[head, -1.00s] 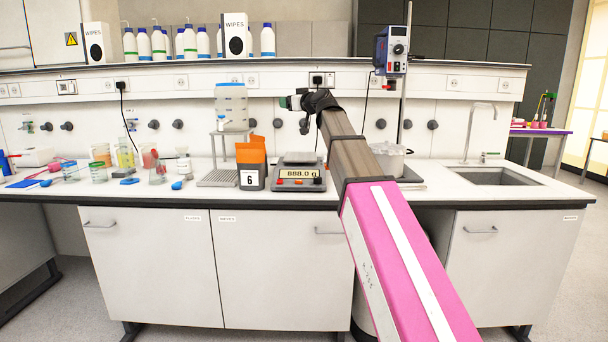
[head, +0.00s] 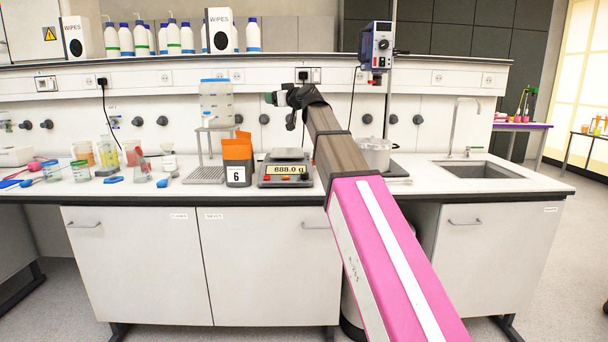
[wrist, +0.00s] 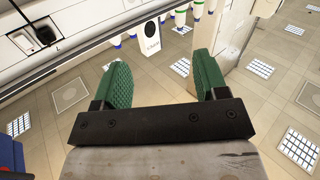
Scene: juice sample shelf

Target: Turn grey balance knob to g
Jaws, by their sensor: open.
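The balance (head: 286,181) stands on the bench top, right of an orange and dark pouch marked 6 (head: 237,160). Its lit display (head: 286,170) reads 888.0 g. Small red or orange controls show along its front; a grey knob is too small to pick out. My gripper (head: 271,98) is raised above and behind the balance, in front of the wall panel, well apart from it. In the wrist view my gripper (wrist: 162,68) has its two green fingers spread wide with nothing between them. The balance does not show in the wrist view.
A clear container on a stand (head: 215,105) is left of the balance. A metal pot (head: 376,154) and a blue device on a rod (head: 376,48) are to the right, near my arm. Beakers (head: 82,171) crowd the left bench. A sink (head: 482,170) is far right.

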